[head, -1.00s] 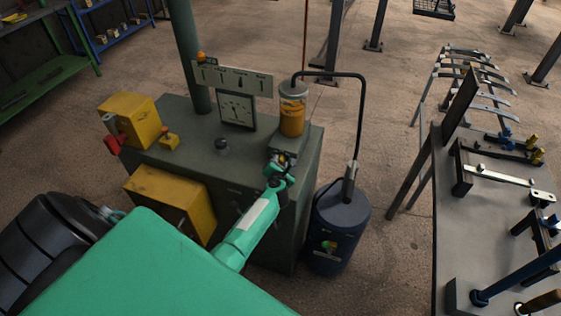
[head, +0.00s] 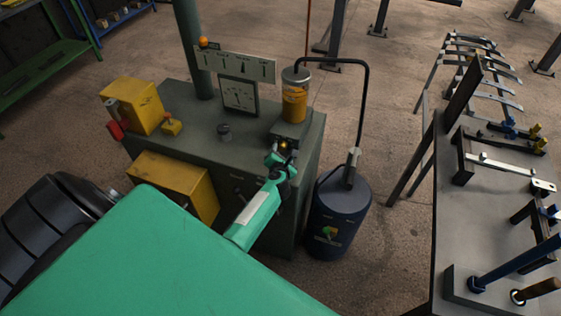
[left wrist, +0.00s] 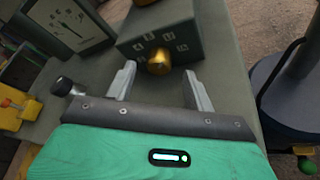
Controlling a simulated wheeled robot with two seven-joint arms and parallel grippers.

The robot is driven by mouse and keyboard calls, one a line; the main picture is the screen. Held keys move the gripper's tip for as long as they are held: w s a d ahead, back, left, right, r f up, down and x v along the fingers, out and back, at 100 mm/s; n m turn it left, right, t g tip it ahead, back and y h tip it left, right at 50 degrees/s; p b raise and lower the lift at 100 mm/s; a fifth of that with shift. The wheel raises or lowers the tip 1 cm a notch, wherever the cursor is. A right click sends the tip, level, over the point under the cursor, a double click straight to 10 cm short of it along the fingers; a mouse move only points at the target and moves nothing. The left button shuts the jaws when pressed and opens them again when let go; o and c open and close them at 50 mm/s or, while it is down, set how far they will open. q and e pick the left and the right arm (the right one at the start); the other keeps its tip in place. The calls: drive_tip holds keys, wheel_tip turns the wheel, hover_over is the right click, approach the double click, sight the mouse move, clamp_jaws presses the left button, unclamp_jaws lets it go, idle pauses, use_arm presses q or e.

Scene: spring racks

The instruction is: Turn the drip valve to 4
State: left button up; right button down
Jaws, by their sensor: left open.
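The drip valve shows in the left wrist view as a round brass knob (left wrist: 159,63) on the front of a dark block (left wrist: 188,32). Small pale numbered marks arc above the knob; I cannot tell which one it points at. In the head view the block sits below the amber oil jar (head: 294,98) at the cabinet's right front edge. My left gripper (left wrist: 158,88) is open, its two fingers spread left and right of the knob and short of it, with no visible contact. In the head view the left gripper (head: 281,157) is small, partly covering the block. My right gripper is not in view.
A grey bench (head: 475,240) with spring parts is at far right.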

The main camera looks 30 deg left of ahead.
use_arm(q)
drive_tip(key=v, duration=1)
drive_tip(key=shift+s+d, duration=0.15)
drive_tip(key=shift+s, duration=0.2)
drive_tip(key=shift+r, duration=0.15)
